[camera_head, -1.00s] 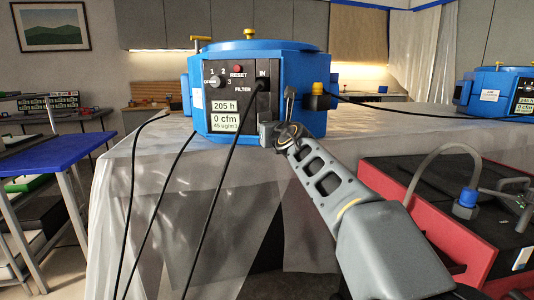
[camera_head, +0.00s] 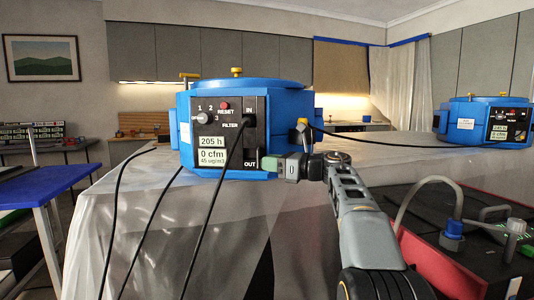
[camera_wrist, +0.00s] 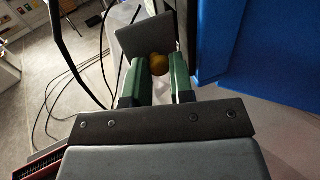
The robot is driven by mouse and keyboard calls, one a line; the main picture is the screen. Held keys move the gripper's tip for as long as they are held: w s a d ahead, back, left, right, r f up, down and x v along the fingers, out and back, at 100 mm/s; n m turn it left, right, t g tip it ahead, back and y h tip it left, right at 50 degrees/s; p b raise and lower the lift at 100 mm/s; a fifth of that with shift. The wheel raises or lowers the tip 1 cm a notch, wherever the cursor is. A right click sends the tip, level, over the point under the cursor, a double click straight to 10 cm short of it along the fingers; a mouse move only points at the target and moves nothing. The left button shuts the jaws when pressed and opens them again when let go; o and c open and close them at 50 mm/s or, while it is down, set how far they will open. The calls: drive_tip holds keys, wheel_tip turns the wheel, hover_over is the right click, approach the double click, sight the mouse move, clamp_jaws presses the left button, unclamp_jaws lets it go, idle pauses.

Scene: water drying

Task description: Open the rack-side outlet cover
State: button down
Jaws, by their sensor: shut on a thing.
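The near blue air machine (camera_head: 282,140) stands on the draped table with a black front panel marked IN and OUT. My gripper (camera_head: 272,163) is at its lower right front, just right of the OUT label. In the wrist view, its green fingers (camera_wrist: 155,82) are shut on a small yellow knob (camera_wrist: 159,64). A flat grey plate (camera_wrist: 146,37), which looks like the outlet cover, stands just beyond the knob. The machine's blue wall (camera_wrist: 212,45) is close on the right there. In the head view my gripper hides the knob and plate; how far the cover stands open cannot be told.
Black cables (camera_head: 118,200) hang down the table's front left of my gripper. Another yellow fitting with a cable (camera_head: 302,123) is on the machine's right side, above my gripper. A red case (camera_head: 432,258) stands at the right. A second blue machine (camera_head: 465,118) is farther back.

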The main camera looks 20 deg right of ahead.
drive_tip(key=n+g+y+p, duration=0.1)
drive_tip(key=n+g+p, duration=0.1)
drive_tip(key=p, duration=0.1)
drive_tip(key=w+d+n+g+y+p, duration=0.1)
drive_tip(key=n+g+p, duration=0.1)
drive_tip(key=g+p, duration=0.1)
drive_tip(key=d+n+g+y+p, duration=0.1)
drive_tip(key=g+y+p, duration=0.1)
drive_tip(key=g+p, duration=0.1)
drive_tip(key=shift+w+r+n+p, duration=0.15)
drive_tip(key=shift+w+n+p, duration=0.15)
drive_tip(key=shift+n, duration=0.1)
drive_tip(key=c, duration=1.3)
unclamp_jaws()
